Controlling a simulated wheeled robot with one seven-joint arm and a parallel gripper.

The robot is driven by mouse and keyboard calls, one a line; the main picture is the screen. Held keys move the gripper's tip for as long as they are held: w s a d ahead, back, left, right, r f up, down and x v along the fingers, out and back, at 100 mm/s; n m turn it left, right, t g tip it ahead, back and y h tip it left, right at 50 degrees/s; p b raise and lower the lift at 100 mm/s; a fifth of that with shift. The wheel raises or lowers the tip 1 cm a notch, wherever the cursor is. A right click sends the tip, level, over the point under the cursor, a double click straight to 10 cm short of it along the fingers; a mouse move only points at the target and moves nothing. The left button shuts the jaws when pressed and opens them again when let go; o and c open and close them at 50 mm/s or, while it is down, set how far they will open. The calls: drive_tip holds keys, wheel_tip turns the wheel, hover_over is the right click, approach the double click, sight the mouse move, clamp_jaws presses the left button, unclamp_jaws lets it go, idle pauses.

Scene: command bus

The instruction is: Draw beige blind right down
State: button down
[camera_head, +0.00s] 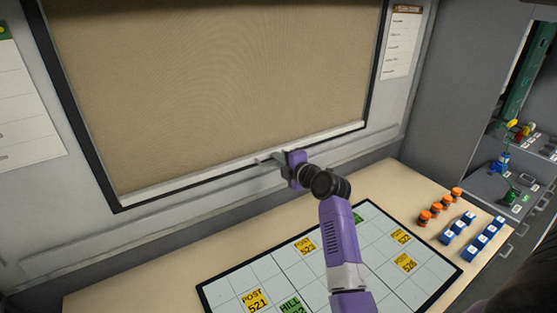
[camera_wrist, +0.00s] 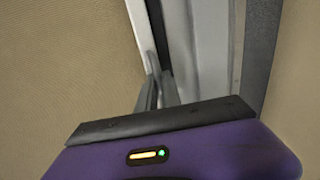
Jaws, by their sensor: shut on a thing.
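The beige blind (camera_head: 220,90) hangs over nearly the whole black-framed window. Its pale bottom rail (camera_head: 180,186) lies along the lower edge of the frame, with hardly any gap between them. My gripper (camera_head: 264,161) is at the middle of this rail, shut on it. In the wrist view the blind (camera_wrist: 60,70) fills the left side, and the rail (camera_wrist: 138,28) runs down to my fingertips (camera_wrist: 154,85). The exact grip on the rail is small and partly hidden by the fingers.
Below is a light desk (camera_head: 110,290) with a gridded board (camera_head: 235,292) bearing yellow and green labels. Several orange-topped pieces (camera_head: 437,208) and blue blocks (camera_head: 475,235) stand at its right. A grey rack (camera_head: 500,190) is at far right. Papers hang on the wall beside the window.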

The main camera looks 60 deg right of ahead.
drive_tip(key=shift+f, duration=0.1)
idle(0.3)
wheel_tip(320, 180, down, 5)
drive_tip(key=b, duration=0.5)
drive_tip(key=shift+s+b, duration=0.1)
drive_tip(key=shift+b, duration=0.2)
drive_tip(key=c, duration=1.5)
unclamp_jaws()
drive_tip(key=b+v, duration=0.1)
drive_tip(key=v, duration=0.7)
